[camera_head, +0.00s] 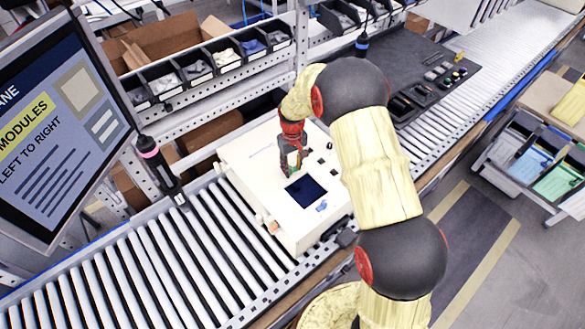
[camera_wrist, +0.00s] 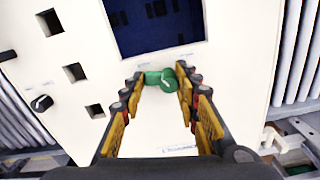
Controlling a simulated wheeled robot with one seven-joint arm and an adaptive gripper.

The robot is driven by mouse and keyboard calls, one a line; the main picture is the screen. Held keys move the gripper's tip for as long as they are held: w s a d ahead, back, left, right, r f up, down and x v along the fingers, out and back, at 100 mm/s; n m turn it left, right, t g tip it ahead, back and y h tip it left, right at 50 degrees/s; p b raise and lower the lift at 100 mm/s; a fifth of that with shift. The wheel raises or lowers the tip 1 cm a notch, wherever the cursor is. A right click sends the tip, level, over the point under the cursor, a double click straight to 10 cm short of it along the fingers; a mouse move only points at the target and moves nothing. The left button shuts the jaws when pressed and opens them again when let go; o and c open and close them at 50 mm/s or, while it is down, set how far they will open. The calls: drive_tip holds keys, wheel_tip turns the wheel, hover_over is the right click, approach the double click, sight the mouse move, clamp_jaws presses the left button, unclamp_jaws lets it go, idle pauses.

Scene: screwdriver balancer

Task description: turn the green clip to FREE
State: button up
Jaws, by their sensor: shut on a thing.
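The green clip (camera_wrist: 158,79) sits on the face of the white unit, just below a dark blue window, in the wrist view. It is a green bar with a round knob at its right end and lies roughly crosswise in the picture. My gripper (camera_wrist: 160,86) is around it, with its two fingertips closed against the clip's two ends. The small lettering near the clip is too blurred to read.
The unit stands on a roller conveyor (camera_head: 140,262). Its face has a dark screen (camera_head: 306,191), several square openings and a black knob (camera_wrist: 41,103). A monitor (camera_head: 62,110) stands at left, and parts bins (camera_head: 197,70) line the back. A dark tool mat (camera_head: 425,85) lies farther along.

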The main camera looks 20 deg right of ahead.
drive_tip(key=shift+w+a+n, duration=0.1)
drive_tip(key=shift+w+n, duration=0.1)
drive_tip(key=shift+n, duration=0.8)
drive_tip(key=shift+r, duration=0.1)
drive_tip(key=o, duration=1.2)
wheel_tip(320, 180, up, 12)
drive_tip(key=shift+f, duration=0.1)
